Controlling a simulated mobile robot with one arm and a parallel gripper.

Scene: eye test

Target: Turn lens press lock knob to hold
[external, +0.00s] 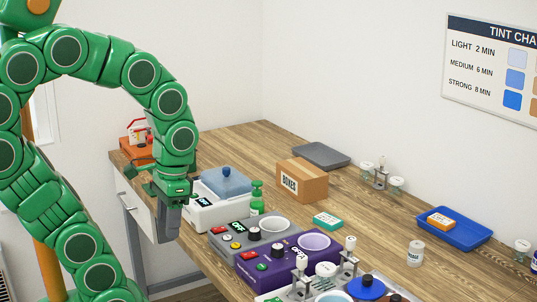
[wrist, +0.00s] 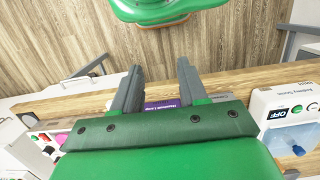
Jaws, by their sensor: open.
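My gripper (external: 168,222) hangs in front of the table's left edge, its two grey fingers apart and empty. The fingers also show in the wrist view (wrist: 158,76). I cannot tell for certain which thing is the lens press. At the front are metal posts with white caps (external: 302,262) and a blue round knob (external: 367,281), partly cut off by the frame. No hold mark is readable. My gripper touches none of these.
A white unit with a blue lid (external: 221,180) stands close behind my gripper. A grey unit (external: 238,234), a green bottle (external: 257,196), a cardboard box (external: 302,180) and a blue tray (external: 440,236) stand on the table (external: 375,200).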

